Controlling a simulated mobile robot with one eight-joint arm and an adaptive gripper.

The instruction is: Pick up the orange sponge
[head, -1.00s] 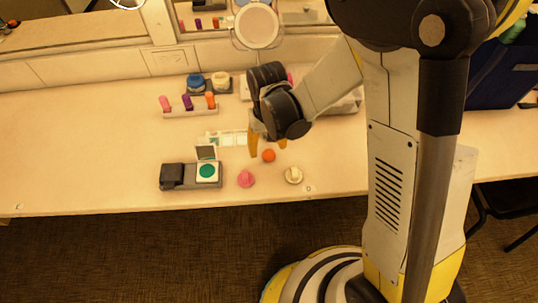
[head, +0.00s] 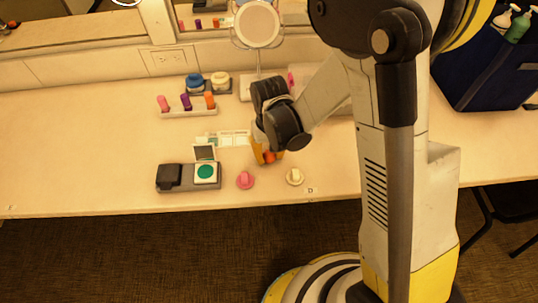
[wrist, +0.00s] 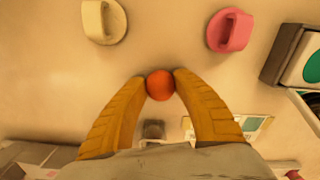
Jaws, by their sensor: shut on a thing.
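The orange sponge (wrist: 160,85) is a small round ball, held between the two yellow fingertips of my gripper (wrist: 160,82) in the wrist view. In the head view, the sponge (head: 270,157) shows low between the fingers of my gripper (head: 267,155), over the front middle of the table. My gripper is shut on it, with one fingertip on each side. I cannot tell whether the sponge still touches the table.
A pink round item (head: 245,180) and a cream one (head: 295,177) lie near the table's front edge. A dark case with a green disc (head: 205,172) is to the left. A lipstick holder (head: 188,111) and round mirror (head: 257,25) stand behind. The table's left side is clear.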

